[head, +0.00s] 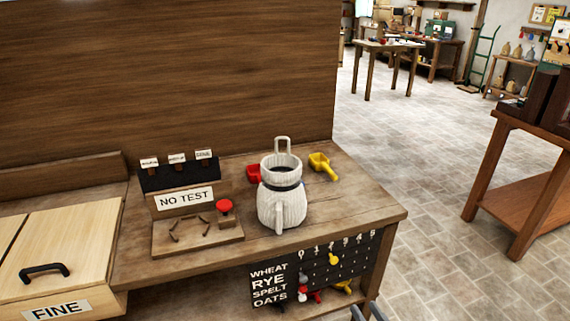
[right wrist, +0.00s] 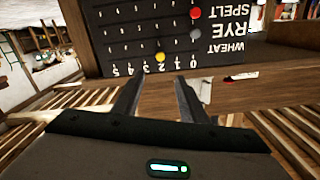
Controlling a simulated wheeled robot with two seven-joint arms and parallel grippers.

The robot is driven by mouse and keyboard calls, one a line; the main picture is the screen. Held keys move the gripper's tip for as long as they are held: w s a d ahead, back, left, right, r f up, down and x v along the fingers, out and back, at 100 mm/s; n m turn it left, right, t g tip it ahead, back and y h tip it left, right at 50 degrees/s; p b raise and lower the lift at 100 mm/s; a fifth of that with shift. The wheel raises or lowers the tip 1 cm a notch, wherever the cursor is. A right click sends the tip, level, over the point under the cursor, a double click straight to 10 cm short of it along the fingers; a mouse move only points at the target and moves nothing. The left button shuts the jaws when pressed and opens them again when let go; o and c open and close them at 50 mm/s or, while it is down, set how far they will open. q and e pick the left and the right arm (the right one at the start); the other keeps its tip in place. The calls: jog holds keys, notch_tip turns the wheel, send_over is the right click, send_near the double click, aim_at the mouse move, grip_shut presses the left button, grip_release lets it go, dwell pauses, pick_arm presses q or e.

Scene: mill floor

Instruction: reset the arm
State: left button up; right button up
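My right gripper (head: 366,312) shows at the bottom edge of the head view, in front of and below the counter's front. In the right wrist view its two fingers (right wrist: 158,98) stand apart with nothing between them, so it is open and empty. The dark peg board (head: 318,268) with rows WHEAT, RYE, SPELT and OATS hangs on the counter's front. It shows upside down in the right wrist view (right wrist: 130,30), just beyond the fingertips. My left gripper is not in view.
The wooden counter (head: 360,212) holds a white jug-like vessel (head: 282,205), a yellow scoop (head: 322,165), a red scoop (head: 253,173) and a NO TEST stand (head: 185,200) with a red knob (head: 224,206). A bin marked FINE (head: 60,250) is left. Open floor (head: 430,170) lies right.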

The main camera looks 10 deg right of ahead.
jog(key=s+a+f+n+g, duration=0.1)
jog(key=s+a+f+g, duration=0.3)
jog(key=f, duration=0.9)
jog(key=s+a+f+n+g, duration=0.2)
jog(key=s+a+f+g, duration=0.2)
jog(key=s+f, duration=0.6)
jog(key=s+a+f+n+g, duration=0.1)
jog(key=s+a+f+g, duration=0.3)
jog(key=f, duration=1.1)
jog(key=s+a, duration=0.3)
jog(key=shift+a+f, duration=0.15)
jog(key=shift+f, duration=0.15)
